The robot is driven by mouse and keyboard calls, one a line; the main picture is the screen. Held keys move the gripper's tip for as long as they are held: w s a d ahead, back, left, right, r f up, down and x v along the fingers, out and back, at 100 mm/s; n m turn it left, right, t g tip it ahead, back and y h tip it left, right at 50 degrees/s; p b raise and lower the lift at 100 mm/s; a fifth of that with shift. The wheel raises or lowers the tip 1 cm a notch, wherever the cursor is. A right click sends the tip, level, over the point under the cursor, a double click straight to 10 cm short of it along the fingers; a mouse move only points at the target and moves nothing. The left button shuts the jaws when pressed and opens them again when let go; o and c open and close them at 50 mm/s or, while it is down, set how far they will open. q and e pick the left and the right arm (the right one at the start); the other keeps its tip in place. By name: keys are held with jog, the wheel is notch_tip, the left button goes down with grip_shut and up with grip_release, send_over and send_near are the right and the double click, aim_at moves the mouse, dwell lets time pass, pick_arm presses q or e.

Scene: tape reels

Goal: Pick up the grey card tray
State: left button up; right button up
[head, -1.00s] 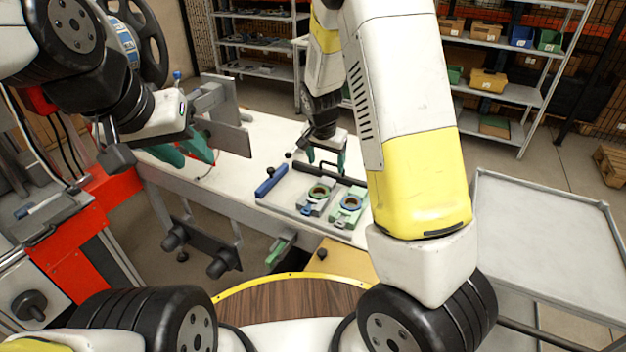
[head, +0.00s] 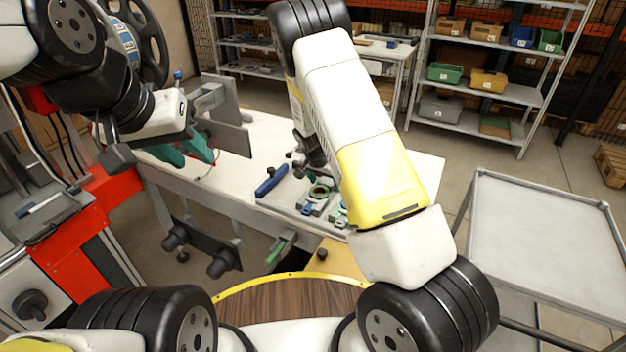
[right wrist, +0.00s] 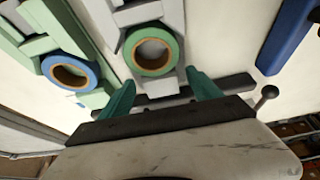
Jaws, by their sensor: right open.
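The grey card tray (right wrist: 160,87), a grey holder with a green-rimmed reel (right wrist: 152,49) on it, lies on the white bench. It also shows in the head view (head: 309,206), partly behind my right arm. My right gripper (right wrist: 162,92) is open, with its green fingers apart on either side of the tray's near end; I cannot tell whether they touch it. In the head view its fingers are mostly hidden. My left gripper (head: 184,151) is open and empty over the left part of the bench.
A green holder with a blue-rimmed reel (right wrist: 68,71) lies beside the grey tray. A dark bar (right wrist: 237,82) lies close to the right fingers. A blue bar (head: 271,180) lies to the left. A grey trolley (head: 545,225) stands right of the bench.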

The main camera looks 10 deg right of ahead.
grip_shut()
dwell(0.3)
jog(key=shift+r, duration=0.15)
